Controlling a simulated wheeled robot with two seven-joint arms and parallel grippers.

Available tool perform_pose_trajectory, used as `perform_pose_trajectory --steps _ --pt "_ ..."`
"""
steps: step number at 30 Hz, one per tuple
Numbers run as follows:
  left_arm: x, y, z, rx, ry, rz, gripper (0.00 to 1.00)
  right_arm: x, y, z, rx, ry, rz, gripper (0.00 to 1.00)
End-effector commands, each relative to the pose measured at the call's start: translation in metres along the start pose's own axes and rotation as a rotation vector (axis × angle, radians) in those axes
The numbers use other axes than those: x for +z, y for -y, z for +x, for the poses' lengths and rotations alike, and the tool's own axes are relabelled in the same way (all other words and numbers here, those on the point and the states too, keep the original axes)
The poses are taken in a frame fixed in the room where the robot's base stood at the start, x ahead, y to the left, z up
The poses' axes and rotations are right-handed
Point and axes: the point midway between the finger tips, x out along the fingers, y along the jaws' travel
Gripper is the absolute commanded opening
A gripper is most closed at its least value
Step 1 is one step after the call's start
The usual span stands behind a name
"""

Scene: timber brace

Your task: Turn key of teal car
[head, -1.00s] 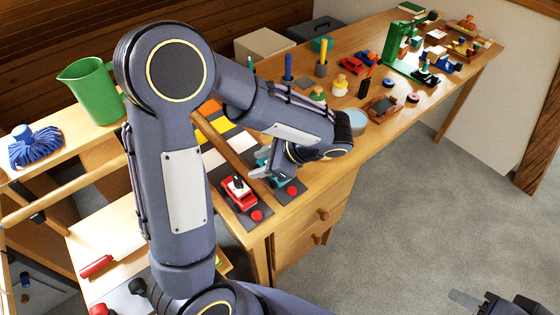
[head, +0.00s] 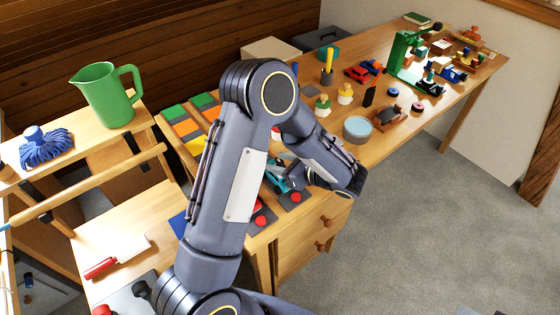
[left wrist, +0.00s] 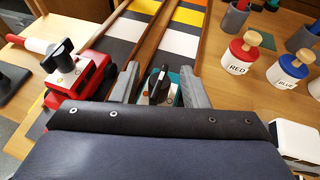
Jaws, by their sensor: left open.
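The teal car (head: 274,183) sits on a dark pad on the table, partly hidden by my left arm in the head view. In the left wrist view, the teal car (left wrist: 172,96) has a black key (left wrist: 158,84) standing up on it. My left gripper (left wrist: 159,90) is open, with one grey finger on each side of the key and car. I cannot tell whether the fingers touch it. A sliver of my right gripper (head: 472,311) shows at the bottom edge of the head view.
A red car (left wrist: 80,78) with a black key stands left of the teal car. Red buttons (head: 296,197) are at the pads' front ends. Wooden rails (left wrist: 150,45) flank the coloured lane. RED (left wrist: 241,60) and BLUE (left wrist: 287,70) pots stand to the right.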

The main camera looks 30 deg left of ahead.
Motion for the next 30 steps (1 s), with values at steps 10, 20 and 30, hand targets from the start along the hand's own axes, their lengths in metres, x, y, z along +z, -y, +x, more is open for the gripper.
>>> perform_pose_trajectory --steps 10,20,30 --pt "-0.0003 -0.0002 0.0035 0.000 0.000 0.000 0.35 -0.0001 0.0001 -0.0002 0.000 0.000 0.000 0.40" --pt "-0.0002 -0.0002 0.0033 0.000 -0.001 0.000 0.00 -0.0001 0.0001 -0.0002 0.000 0.000 0.000 0.40" --pt "-0.0010 -0.0005 0.0031 -0.065 0.000 0.028 0.00 0.0017 -0.0015 0.0033 0.000 0.000 0.000 0.40"
